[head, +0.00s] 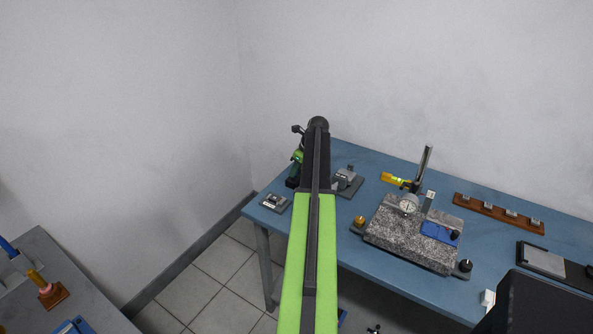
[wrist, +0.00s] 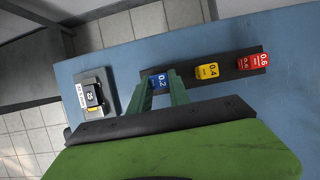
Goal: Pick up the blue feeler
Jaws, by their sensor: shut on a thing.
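The blue feeler (wrist: 159,81), marked 0.2, sits between the two green fingers of my gripper (wrist: 161,76) in the wrist view. The gripper is shut on it. The feeler is at the left end of a dark rack (wrist: 228,71); I cannot tell whether it is still seated or lifted. In the head view my arm covers this part of the table, and the feeler is hidden.
A yellow block (wrist: 206,71) marked 0.4 and a red block (wrist: 255,62) marked 0.6 stand on the rack to the right. A small grey device (wrist: 95,95) lies to the left. A granite plate (head: 405,238) with a dial gauge (head: 408,203) stands on the blue table (head: 385,281).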

